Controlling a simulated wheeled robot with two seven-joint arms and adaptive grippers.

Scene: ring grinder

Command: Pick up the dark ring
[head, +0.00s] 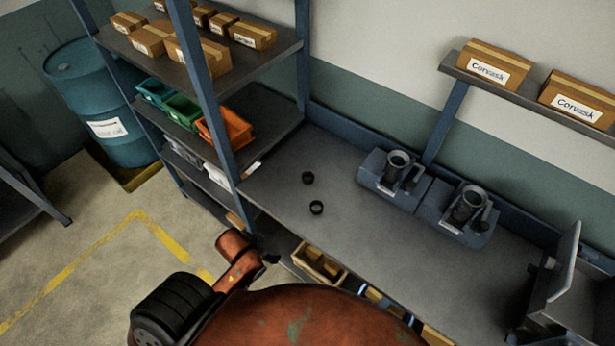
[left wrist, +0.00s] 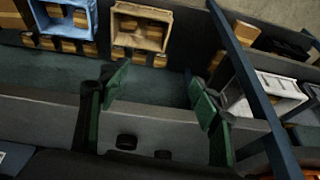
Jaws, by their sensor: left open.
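Two dark rings lie apart on the grey workbench (head: 270,205), left of its middle in the head view. The farther ring (head: 308,178) is behind the nearer ring (head: 316,207). Two small dark shapes in the left wrist view, one (left wrist: 126,142) and another (left wrist: 163,154), look like these rings, low between the fingers. My left gripper (left wrist: 160,95) is open with green finger pads wide apart and nothing between them. In the head view it is mostly hidden beyond my orange arm, near the bench's front left edge. My right gripper is not in view.
Two grey machines, one (head: 393,175) and another (head: 462,213), stand at the bench's back. A shelf rack post (head: 212,105) rises at the bench's left end. Open boxes (head: 318,264) sit below the front edge. The bench around the rings is clear.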

